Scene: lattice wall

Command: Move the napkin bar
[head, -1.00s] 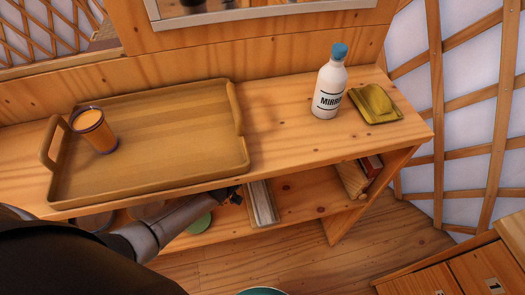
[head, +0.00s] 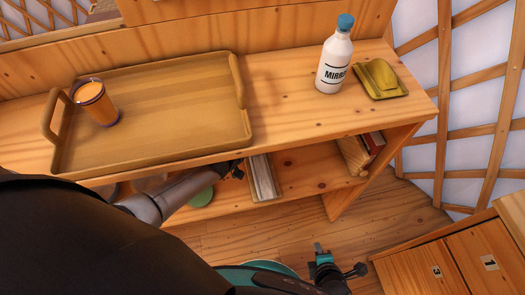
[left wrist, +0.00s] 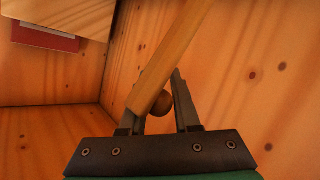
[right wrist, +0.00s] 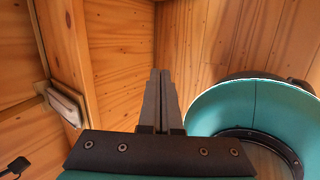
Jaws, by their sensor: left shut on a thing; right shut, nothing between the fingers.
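In the left wrist view, a slim wooden bar (left wrist: 176,58) runs diagonally between the fingers of my left gripper (left wrist: 158,98), which is shut on it. A round wooden knob (left wrist: 161,103) shows behind the bar; whether it belongs to the bar I cannot tell. In the head view my left gripper (head: 237,169) reaches into the lower shelf, beside a pale striped flat item (head: 264,178); the bar is not clear there. My right gripper (head: 318,249) is low over the floor in front of the shelf. It is shut and empty in the right wrist view (right wrist: 161,78).
On the counter are a tray (head: 190,132) with an orange drink (head: 96,102), a white bottle (head: 333,62) and a yellow dish (head: 380,80). The lower shelf holds a green round item (head: 201,196) and a red book (head: 374,143). A numbered cabinet (head: 455,262) stands lower right.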

